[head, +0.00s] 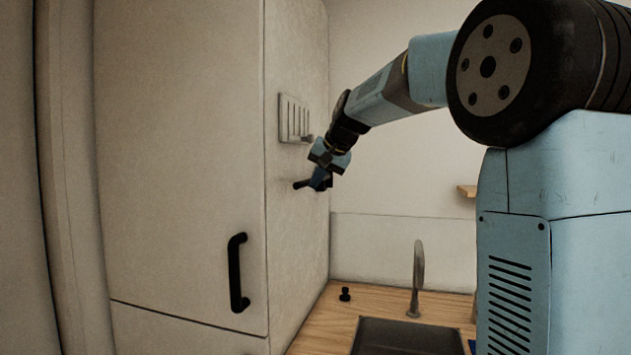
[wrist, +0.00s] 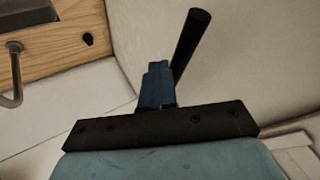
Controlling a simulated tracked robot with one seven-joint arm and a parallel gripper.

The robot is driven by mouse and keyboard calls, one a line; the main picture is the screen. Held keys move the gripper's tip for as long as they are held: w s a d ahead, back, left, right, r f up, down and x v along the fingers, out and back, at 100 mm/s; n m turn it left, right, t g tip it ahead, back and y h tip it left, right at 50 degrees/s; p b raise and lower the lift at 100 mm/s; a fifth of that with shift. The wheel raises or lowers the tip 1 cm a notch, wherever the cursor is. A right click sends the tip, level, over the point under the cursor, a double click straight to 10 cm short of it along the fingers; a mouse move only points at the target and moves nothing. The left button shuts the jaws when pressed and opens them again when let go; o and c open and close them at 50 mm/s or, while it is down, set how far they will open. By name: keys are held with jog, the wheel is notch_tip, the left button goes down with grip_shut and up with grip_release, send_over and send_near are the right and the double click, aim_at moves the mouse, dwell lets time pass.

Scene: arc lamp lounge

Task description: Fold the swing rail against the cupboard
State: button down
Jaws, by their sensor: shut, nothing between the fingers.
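A black rod, which looks like the swing rail (head: 301,184), shows beside the cupboard's side face (head: 296,230) in the head view. In the wrist view the rail (wrist: 191,46) slants up and right, with its lower end hidden behind my fingers. My gripper (head: 320,181) is shut and empty, close beside the rail. Its blue fingers show in the wrist view (wrist: 158,68). I cannot tell whether they touch the rail. The rail's mount is hidden, and its angle to the cupboard is unclear.
A slotted grey plate (head: 294,119) is on the cupboard side above my gripper. The cupboard front has a black handle (head: 237,272). Below are a wooden counter (head: 317,318), a dark sink (head: 408,338), a tap (head: 417,280) and a small black knob (head: 345,294). A wooden shelf (head: 467,191) is at right.

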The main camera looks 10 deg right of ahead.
jog(key=shift+a, duration=0.4)
jog(key=s+d+r, duration=0.7)
jog(key=s, duration=0.1)
jog(key=s+f+n+g+h, duration=0.1)
jog(key=s+f+n+h, duration=0.1)
jog(key=s+f, duration=2.4)
jog(key=s+h, duration=0.1)
jog(key=s, duration=0.2)
jog(key=shift+s+n+h, duration=0.3)
jog(key=shift+n+h, duration=0.1)
